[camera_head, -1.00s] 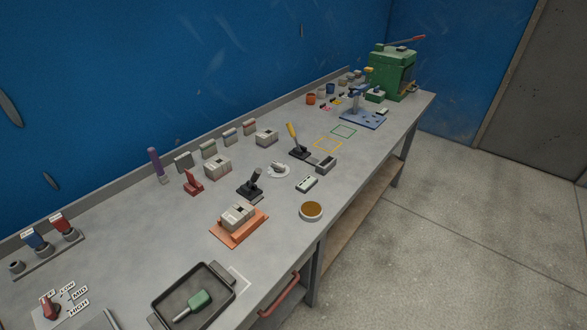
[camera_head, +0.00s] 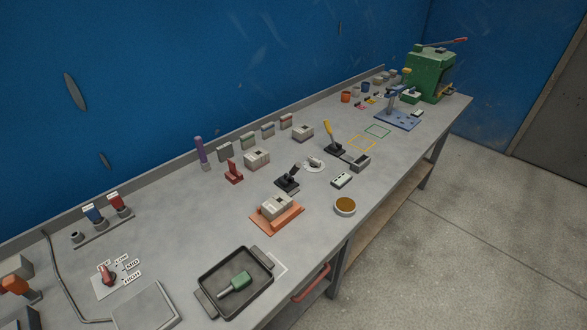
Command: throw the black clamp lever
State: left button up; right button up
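The black clamp lever (camera_head: 290,177) stands near the middle of the grey workbench, on a dark base. Its handle leans up and to the right. Just in front of it, a grey block-shaped mould (camera_head: 276,207) sits on an orange base plate (camera_head: 277,221). I cannot tell whether the lever's clamp touches the mould. Neither of my grippers is in view.
A red lever (camera_head: 234,173) stands left of the black one, and a yellow-handled lever (camera_head: 332,138) stands behind right. A black tray (camera_head: 207,301) with a green-handled tool (camera_head: 235,285) lies in front. A round brown-topped dish (camera_head: 345,206) sits near the bench's front edge.

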aim_at(297, 166)
jog(key=i+l+u, duration=0.3)
jog(key=l+u, duration=0.2)
jog(key=l, duration=0.25)
jog(key=i+l+u, duration=0.15)
jog(key=l+u, duration=0.35)
jog(key=l, duration=0.25)
jog(key=l+u, duration=0.5)
jog(key=l, duration=0.3)
